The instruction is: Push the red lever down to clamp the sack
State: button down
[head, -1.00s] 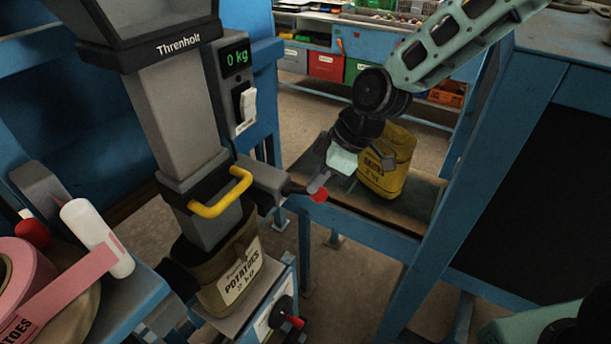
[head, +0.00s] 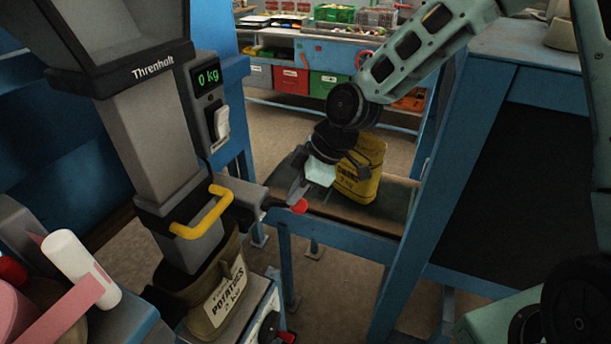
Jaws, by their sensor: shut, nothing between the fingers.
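The red lever knob (head: 298,206) sits at the end of a dark arm on the right side of the hopper spout. My gripper (head: 294,198) is shut and empty, with its fingertips right at the knob from above. I cannot tell whether they touch it. The brown potato sack (head: 215,301) hangs around the spout's lower end, its printed label facing front. The yellow handle (head: 203,212) crosses the front of the spout.
A yellow sack (head: 359,172) stands on the bench behind my gripper. The display (head: 208,77) reads 0 kg above a white rocker switch (head: 221,122). A blue frame post (head: 420,200) stands to the right. A white bottle (head: 80,268) and pink tape roll are at lower left.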

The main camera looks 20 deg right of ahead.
aim_at(302, 211)
jog(key=shift+s+d+f+g, duration=0.15)
jog(key=shift+s+d+f, duration=0.2)
jog(key=shift+d+f, duration=0.2)
jog(key=shift+s+d+f+g, duration=0.15)
jog(key=shift+s+d+f, duration=0.15)
jog(key=shift+d+f, duration=0.15)
jog(key=a+r+v, duration=0.1)
jog(key=a+v, duration=0.1)
jog(key=v, duration=1.6)
jog(key=shift+w+a+r, duration=0.15)
jog(key=shift+w+r, duration=0.05)
jog(key=shift+r, duration=0.05)
jog(key=s+a+f+m+h+b, duration=0.2)
jog(key=s+f+m+b, duration=0.1)
jog(key=s+f, duration=0.4)
jog(key=s+a+f+m+h+b, duration=0.2)
jog(key=s+f, duration=0.5)
jog(key=s, duration=0.7)
jog(key=shift+s+a+m+h+b, duration=0.35)
jog(key=shift+m+h+b, duration=0.25)
jog(key=shift+m+b, duration=0.55)
